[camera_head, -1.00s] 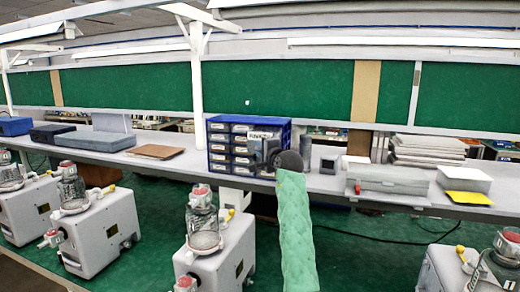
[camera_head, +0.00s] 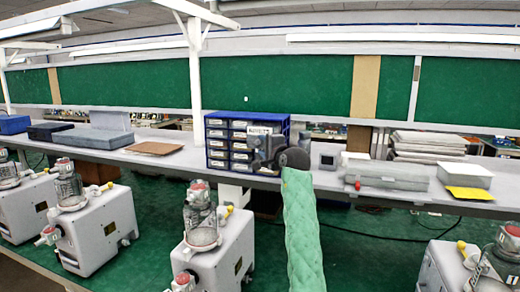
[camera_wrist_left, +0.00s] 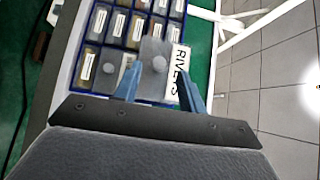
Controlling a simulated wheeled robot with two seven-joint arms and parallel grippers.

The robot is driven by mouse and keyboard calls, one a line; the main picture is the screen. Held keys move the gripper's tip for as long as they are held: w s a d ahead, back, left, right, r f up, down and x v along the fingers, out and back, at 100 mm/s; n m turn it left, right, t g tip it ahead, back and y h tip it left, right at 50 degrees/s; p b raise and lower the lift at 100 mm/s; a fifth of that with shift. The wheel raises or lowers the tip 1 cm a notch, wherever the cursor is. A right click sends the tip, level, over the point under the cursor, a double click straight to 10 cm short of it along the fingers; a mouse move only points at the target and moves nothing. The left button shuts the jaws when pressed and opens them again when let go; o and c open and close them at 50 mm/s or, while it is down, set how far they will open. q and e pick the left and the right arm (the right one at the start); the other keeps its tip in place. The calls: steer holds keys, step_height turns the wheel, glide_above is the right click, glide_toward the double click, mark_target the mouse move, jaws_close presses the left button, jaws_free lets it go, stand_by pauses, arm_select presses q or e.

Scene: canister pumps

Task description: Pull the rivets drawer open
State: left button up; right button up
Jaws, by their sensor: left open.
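The blue drawer cabinet (camera_head: 217,117) stands on the bench, its front covered with several small labelled drawers. A white RIVETS label (camera_head: 259,130) shows near its upper right; it also shows in the left wrist view (camera_wrist_left: 182,75). Beside that label is a grey drawer front with a round pale knob (camera_wrist_left: 159,64). This front looks larger than its neighbours; I cannot tell how far it stands out. My left gripper (camera_wrist_left: 160,88) is open. Its blue fingers are either side of the knob in the picture, with no clear contact. In the head view the gripper hides the cabinet's right part.
The long bench (camera_head: 330,180) holds a small dark box (camera_head: 327,160), grey cases (camera_head: 390,175) and a yellow sheet (camera_head: 468,193) to the right. A brown board (camera_head: 154,148) lies left of the cabinet. Grey canister pumps (camera_head: 215,250) stand on the green floor in front.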

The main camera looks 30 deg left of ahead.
arm_select(q)
steer(key=shift+b+v, duration=0.75)
steer(key=shift+v, duration=1.35)
arm_select(e)
steer(key=shift+w+a+r, duration=0.45)
steer(key=shift+w+r, duration=0.05)
steer(key=shift+w, duration=0.3)
steer(key=shift+w+a+r, duration=0.45)
steer(key=shift+w, duration=0.3)
arm_select(q)
steer(key=shift+f, duration=0.1)
